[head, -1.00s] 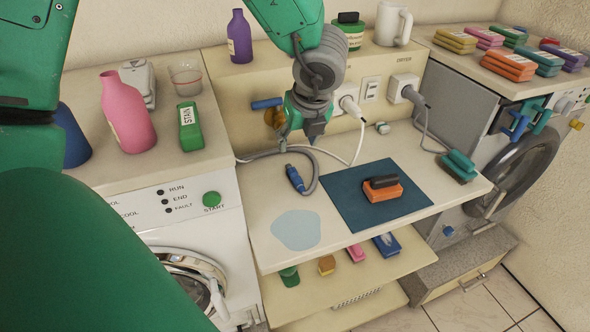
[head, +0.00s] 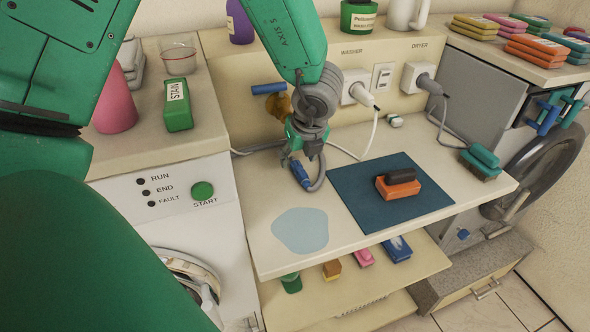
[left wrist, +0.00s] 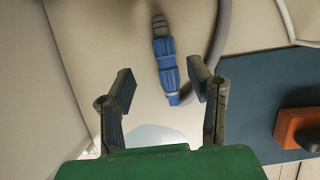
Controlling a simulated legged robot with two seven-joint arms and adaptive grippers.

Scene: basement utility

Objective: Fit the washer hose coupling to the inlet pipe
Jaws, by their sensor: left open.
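The blue hose coupling (head: 300,175) lies on the bench top at the end of a grey hose (head: 318,181). In the left wrist view the coupling (left wrist: 165,62) shows with a grey tip, and the hose (left wrist: 219,35) curves beside it. My left gripper (head: 303,158) is just above the coupling, partly covering it in the head view. In the left wrist view its two fingers (left wrist: 161,88) are spread, with the coupling's near end between them in the picture; I see no contact. The brass inlet pipe (head: 278,105) with a blue handle (head: 268,88) sticks out of the back panel, partly behind my gripper. My right gripper is not in view.
A dark blue mat (head: 362,205) with an orange brush (head: 398,190) lies right of the coupling. A pale puddle-like patch (head: 300,231) is in front. A white plug cable (head: 371,135) hangs behind. The washer (head: 160,200) stands left.

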